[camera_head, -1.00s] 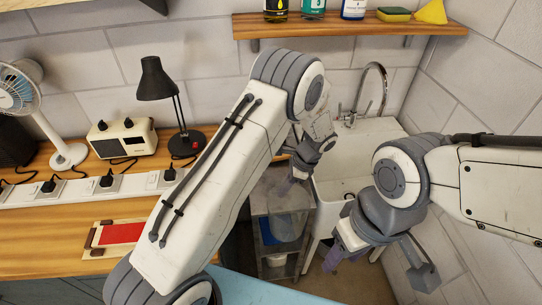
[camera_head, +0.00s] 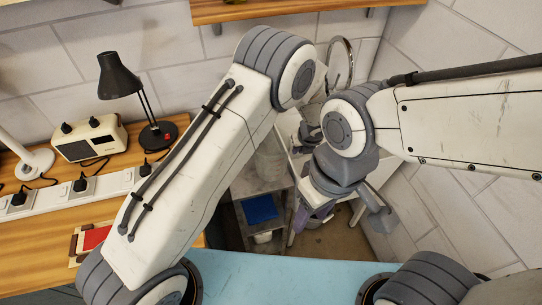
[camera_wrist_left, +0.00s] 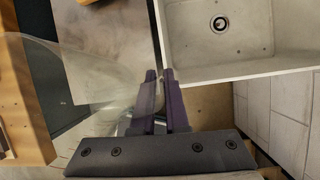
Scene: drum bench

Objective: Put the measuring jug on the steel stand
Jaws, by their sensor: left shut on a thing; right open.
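The measuring jug (camera_head: 269,162) is clear and hard to see against the background. In the left wrist view its see-through body (camera_wrist_left: 80,75) fills the left side. My left gripper (camera_wrist_left: 160,92) is shut on what looks like its handle. In the head view, that gripper (camera_head: 297,142) is partly hidden behind my right arm. The jug is over the steel stand (camera_head: 250,184), a grey shelved unit; its flat top (camera_wrist_left: 112,35) shows in the wrist view. I cannot tell whether the jug touches the top. My right gripper (camera_head: 338,214) is open and empty, in front of the sink.
A white sink (camera_wrist_left: 232,35) is right beside the stand. A blue container (camera_head: 260,208) sits on the stand's lower shelf. A wooden counter (camera_head: 40,225) with a lamp (camera_head: 122,82), a radio (camera_head: 90,140) and a power strip (camera_head: 60,196) is at left.

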